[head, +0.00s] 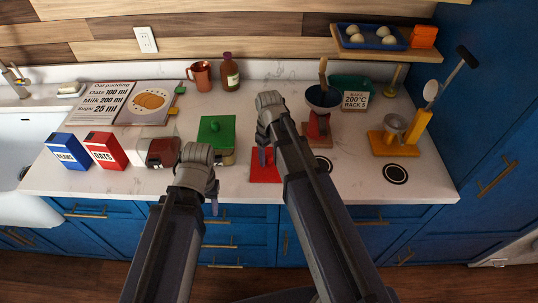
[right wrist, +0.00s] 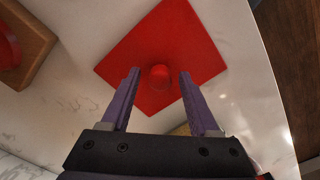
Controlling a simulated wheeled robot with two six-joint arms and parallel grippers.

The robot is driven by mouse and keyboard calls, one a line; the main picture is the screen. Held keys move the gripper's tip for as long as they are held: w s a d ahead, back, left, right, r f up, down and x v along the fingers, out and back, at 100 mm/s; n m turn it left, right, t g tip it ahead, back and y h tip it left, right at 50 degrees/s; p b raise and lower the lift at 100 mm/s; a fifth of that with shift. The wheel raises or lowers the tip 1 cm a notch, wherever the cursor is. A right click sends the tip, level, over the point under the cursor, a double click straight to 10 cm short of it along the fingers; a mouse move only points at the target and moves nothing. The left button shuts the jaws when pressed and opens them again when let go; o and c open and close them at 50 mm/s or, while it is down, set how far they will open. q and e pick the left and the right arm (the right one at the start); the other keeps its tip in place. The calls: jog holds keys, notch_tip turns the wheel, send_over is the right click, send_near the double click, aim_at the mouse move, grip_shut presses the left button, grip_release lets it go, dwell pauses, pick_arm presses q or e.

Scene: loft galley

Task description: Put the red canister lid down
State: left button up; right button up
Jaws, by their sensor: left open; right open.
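The red canister lid (head: 265,174) is a flat red square lying on the white counter near its front edge. In the right wrist view the lid (right wrist: 160,35) shows its round knob between the fingers. My right gripper (right wrist: 158,92) is open, its two fingers on either side of the knob with gaps to it; in the head view the gripper (head: 265,157) is over the lid. My left gripper (head: 213,203) is partly hidden by its own arm, open and apart from the lid, near the counter's front edge. A canister with a dark red interior or contents (head: 163,152) stands left of the lid.
A green-lidded canister (head: 216,133) stands left of the lid. A red stand with a dark bowl (head: 322,97) is on a wooden board to the right. Blue (head: 67,151) and red (head: 106,150) boxes stand at left. The counter's front edge is close.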

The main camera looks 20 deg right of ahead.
aim_at(269, 156)
notch_tip(269, 156, up, 12)
jog(key=p, duration=1.1)
jog(key=s+a+m+h, duration=0.1)
jog(key=s+a+m, duration=0.1)
jog(key=s+a, duration=0.8)
jog(key=s, duration=0.4)
jog(key=shift+s+a, duration=0.15)
jog(key=shift+a, duration=0.1)
jog(key=shift+f, duration=0.1)
notch_tip(269, 156, down, 9)
jog(key=b, duration=0.8)
jog(key=shift+b, duration=0.3)
